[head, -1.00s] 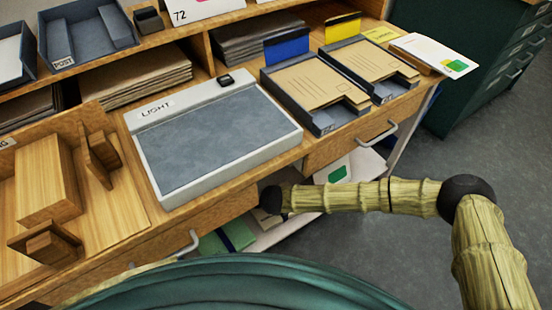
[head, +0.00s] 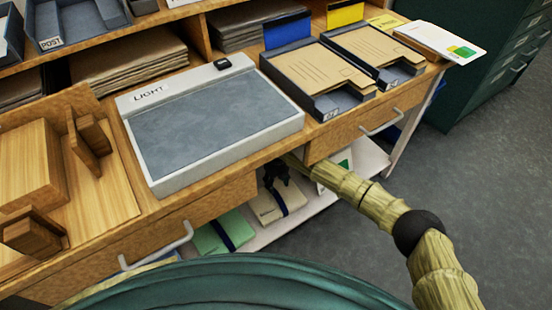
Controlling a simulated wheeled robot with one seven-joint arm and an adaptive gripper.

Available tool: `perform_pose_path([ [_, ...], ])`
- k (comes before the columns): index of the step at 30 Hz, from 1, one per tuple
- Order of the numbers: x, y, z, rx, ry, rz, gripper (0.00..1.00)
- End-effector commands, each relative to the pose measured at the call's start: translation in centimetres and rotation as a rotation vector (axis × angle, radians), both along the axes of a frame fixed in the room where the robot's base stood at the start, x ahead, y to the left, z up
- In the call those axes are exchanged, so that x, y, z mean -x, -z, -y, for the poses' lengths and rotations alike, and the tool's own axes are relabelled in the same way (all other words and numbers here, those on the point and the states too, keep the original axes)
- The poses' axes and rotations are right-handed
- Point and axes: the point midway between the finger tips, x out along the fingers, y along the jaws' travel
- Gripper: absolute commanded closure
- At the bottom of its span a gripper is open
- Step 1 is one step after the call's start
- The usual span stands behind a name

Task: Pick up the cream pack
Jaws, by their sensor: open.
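The cream pack (head: 265,209) lies on the low white shelf under the desk, with a dark blue band around it. My gripper (head: 277,183) is black and small in the head view. It is under the desk edge, at the far end of the pack in the picture, and open. My forearm reaches in from the right. I cannot tell whether the fingers touch the pack.
A green pack (head: 211,238) with a blue band lies left of the cream one. The desk drawer (head: 370,122) overhangs my forearm. A light box (head: 210,130) and trays with brown envelopes (head: 318,70) stand on the desk. Grey floor (head: 480,180) is clear at right.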

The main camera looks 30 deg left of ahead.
Motion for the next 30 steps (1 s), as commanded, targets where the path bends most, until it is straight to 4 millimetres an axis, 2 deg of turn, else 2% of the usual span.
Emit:
perform_pose_path([
  [9, 0.1, 4.4, 0.0, 0.000, -0.001, 0.001, 0.52],
  [17, 0.0, 6.0, -0.1, 0.000, -0.001, 0.001, 0.52],
  [25, 0.0, 9.4, -0.4, 0.000, -0.002, 0.001, 0.52],
  [30, -0.1, 10.1, -0.4, -0.001, -0.002, 0.004, 0.52],
])
